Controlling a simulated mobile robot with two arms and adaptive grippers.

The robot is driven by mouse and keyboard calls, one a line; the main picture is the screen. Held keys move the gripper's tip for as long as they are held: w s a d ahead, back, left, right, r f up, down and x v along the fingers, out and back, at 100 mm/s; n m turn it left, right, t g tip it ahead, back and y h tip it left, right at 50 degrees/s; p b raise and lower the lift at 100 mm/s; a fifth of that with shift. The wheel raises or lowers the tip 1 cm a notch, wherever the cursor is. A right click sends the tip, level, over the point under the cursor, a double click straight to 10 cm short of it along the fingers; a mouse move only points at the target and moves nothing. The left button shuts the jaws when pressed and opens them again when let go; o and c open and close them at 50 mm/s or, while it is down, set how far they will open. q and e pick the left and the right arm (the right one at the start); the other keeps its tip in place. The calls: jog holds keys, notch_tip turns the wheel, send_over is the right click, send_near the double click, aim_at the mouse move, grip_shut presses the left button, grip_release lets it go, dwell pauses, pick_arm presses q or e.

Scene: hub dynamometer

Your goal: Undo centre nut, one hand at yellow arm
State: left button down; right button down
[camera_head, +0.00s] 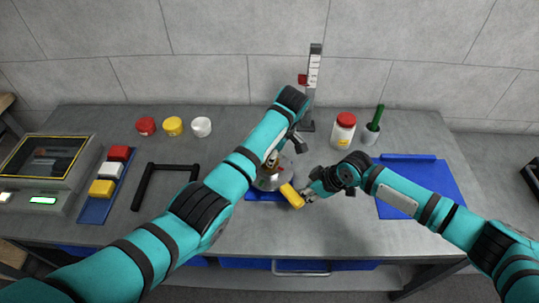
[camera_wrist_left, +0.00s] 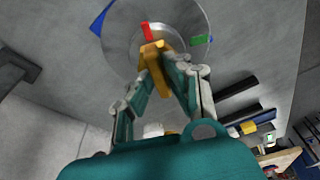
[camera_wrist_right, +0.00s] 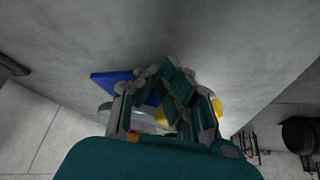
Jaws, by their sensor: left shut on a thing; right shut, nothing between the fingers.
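The hub is a silver round disc (camera_head: 268,182) on a blue base at the middle of the bench; in the left wrist view its face (camera_wrist_left: 115,40) carries a red and a green mark. A brass-coloured centre nut (camera_head: 271,162) stands over it. My left gripper (camera_head: 276,152) reaches down from above, shut on the nut, which shows between its fingertips in the left wrist view (camera_wrist_left: 153,55). The yellow arm (camera_head: 291,196) sticks out at the hub's front right. My right gripper (camera_head: 307,194) is shut and empty beside its end; contact is unclear. Yellow (camera_wrist_right: 217,106) shows behind its fingers.
A black-and-white gauge post (camera_head: 313,75) stands behind. Several jars, a black frame (camera_head: 146,185) and a blue tray (camera_head: 92,208) are at left.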

aim_at(292, 199)
pick_arm(q)
jog(key=shift+s+f, duration=0.15)
jog(key=shift+f, duration=0.1)
pick_arm(e)
jog(key=shift+s+a, duration=0.9)
jog(key=shift+a, duration=0.45)
jog(key=shift+s+a, duration=0.3)
jog(key=shift+a, duration=0.35)
jog(key=shift+s+a, duration=0.25)
jog(key=shift+a, duration=0.35)
jog(key=shift+a, duration=0.1)
